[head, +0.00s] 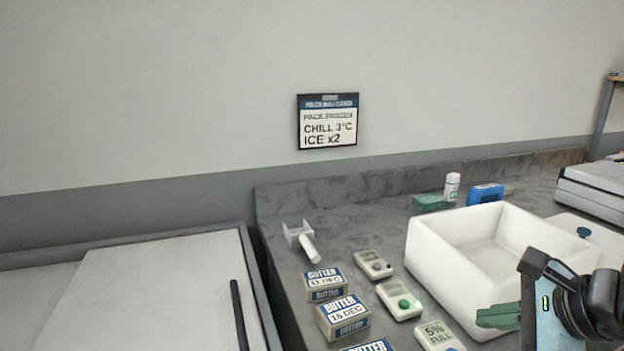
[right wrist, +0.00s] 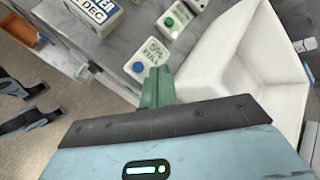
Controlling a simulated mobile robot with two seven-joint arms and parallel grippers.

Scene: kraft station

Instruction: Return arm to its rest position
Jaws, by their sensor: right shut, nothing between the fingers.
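My right gripper (head: 503,316) is at the lower right of the head view, its green fingers shut together with nothing between them. The fingers point left, in front of the near side of the white bin (head: 436,262). In the right wrist view the shut fingers (right wrist: 157,86) show beside the white bin (right wrist: 228,72) and near the 5% FULL device (right wrist: 152,55). I cannot tell whether they touch anything. My left gripper does not show in the head view.
Butter boxes (head: 343,317) and small devices (head: 399,300) stand left of the bin. A white-handled tool (head: 309,248), a white bottle (head: 452,187) and a blue box (head: 485,194) are farther back. A sign (head: 328,121) hangs on the wall. The bin looks empty.

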